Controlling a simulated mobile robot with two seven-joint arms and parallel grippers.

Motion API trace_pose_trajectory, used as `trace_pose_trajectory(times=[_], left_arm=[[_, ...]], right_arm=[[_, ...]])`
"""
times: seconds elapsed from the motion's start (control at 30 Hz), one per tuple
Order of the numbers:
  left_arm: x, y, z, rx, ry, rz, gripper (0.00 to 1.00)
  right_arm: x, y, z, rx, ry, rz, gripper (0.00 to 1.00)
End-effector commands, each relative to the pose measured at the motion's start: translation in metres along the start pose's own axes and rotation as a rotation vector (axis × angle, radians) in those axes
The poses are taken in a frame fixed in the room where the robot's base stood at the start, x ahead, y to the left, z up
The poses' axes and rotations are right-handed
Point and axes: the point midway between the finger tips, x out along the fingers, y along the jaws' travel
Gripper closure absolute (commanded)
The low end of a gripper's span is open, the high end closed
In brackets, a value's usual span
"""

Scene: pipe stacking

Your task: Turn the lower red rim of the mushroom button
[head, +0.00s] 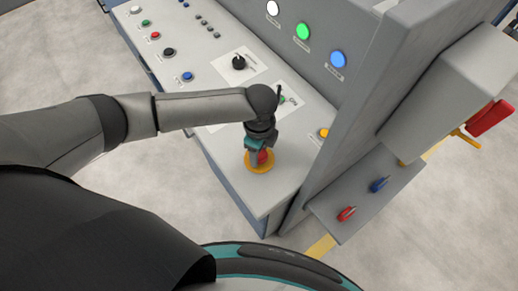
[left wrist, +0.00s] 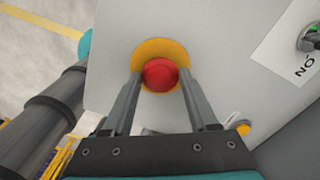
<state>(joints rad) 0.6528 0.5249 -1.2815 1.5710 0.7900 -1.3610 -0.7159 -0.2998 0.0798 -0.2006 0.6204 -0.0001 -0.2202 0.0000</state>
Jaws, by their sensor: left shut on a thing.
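The red mushroom button (left wrist: 160,75) sits on a round yellow base on the grey console, near its front corner. In the head view the button (head: 264,157) is partly hidden by my left gripper (head: 258,155), which points down over it. In the left wrist view the two fingers of my left gripper (left wrist: 160,82) stand one on each side of the red button and are shut on it. The lower rim is not clearly distinguishable from the cap. My right gripper is in neither view.
The console top (head: 215,55) carries a black rotary knob (head: 239,62) and several small coloured buttons. An upright grey panel with white, green (head: 303,32) and blue lights stands to the right. A lower shelf (head: 365,200) holds a red and a blue handle.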

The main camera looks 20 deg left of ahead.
Motion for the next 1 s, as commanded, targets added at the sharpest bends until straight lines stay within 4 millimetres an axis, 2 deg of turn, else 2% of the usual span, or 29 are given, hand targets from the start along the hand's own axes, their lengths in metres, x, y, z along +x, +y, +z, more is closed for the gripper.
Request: trace_pose_trajectory(times=[0.03, 0.07, 0.3, 0.67, 0.83, 1.0], left_arm=[[0.001, 0.001, -0.001, 0.001, 0.002, 0.003, 0.96], [0.001, 0.002, -0.001, 0.001, 0.002, 0.003, 0.39], [0.001, 0.001, -0.001, 0.0, 0.001, 0.002, 0.12], [-0.005, 0.0, 0.0, -0.001, 0.001, 0.0, 0.11], [-0.029, -0.001, 0.0, 0.0, 0.002, -0.002, 0.11], [-0.07, -0.001, 0.0, 0.001, 0.002, -0.004, 0.11]], right_arm=[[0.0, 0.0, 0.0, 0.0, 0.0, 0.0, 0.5], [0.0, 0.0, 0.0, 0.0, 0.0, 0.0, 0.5], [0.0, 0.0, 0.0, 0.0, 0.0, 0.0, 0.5], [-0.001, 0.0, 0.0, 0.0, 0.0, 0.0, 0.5], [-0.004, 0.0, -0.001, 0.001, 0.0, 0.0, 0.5], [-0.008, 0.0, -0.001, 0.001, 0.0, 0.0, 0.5]])
